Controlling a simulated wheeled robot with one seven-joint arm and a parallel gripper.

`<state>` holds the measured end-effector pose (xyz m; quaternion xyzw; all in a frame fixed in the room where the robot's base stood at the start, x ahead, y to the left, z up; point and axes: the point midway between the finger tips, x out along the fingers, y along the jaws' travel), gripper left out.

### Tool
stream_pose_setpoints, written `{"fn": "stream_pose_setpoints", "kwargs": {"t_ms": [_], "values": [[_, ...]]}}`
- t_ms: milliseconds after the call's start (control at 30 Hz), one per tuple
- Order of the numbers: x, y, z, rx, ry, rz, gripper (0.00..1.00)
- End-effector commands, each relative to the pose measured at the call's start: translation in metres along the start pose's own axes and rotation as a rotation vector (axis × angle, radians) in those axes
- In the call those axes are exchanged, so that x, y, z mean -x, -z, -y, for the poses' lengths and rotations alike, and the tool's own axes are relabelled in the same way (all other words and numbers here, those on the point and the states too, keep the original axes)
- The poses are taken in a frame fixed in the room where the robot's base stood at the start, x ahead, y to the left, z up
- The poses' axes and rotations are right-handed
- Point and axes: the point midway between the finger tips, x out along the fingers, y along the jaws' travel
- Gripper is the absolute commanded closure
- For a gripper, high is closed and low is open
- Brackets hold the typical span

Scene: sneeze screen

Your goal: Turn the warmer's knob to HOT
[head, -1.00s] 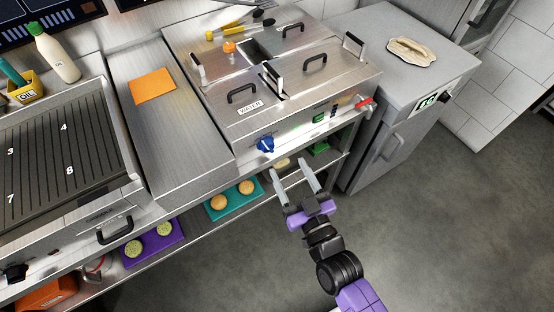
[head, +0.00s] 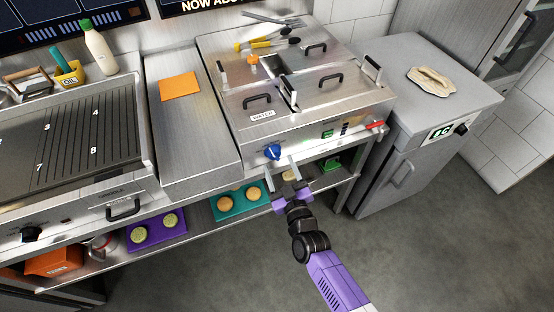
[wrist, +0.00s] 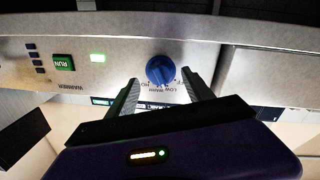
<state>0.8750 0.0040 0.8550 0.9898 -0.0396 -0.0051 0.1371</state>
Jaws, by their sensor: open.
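The warmer (head: 290,105) is a steel unit with lidded wells in the middle of the head view. Its blue knob (head: 273,152) is on the front panel at the lower left. In the wrist view the blue knob (wrist: 160,69) shows just beyond and between my fingertips, with LOW, WARM and partly hidden HO lettering beside it. My gripper (head: 283,166) is open and empty, close in front of the panel and slightly below and right of the knob. In the wrist view its two fingers (wrist: 162,88) stand apart on either side of the knob; I cannot tell whether they touch it.
A red-handled tap (head: 375,125) sticks out at the warmer's right front. A shelf below holds a teal tray (head: 222,212) with buns and a purple tray (head: 139,239). The floor in front is clear.

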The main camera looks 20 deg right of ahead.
Motion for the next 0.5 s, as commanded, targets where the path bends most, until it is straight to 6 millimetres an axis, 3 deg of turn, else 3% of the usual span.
{"fn": "stream_pose_setpoints", "kwargs": {"t_ms": [200,500], "values": [[-0.024,0.0,0.0,0.0,0.001,0.0,0.4],[-0.03,0.0,0.0,-0.001,0.001,0.001,0.4]]}}
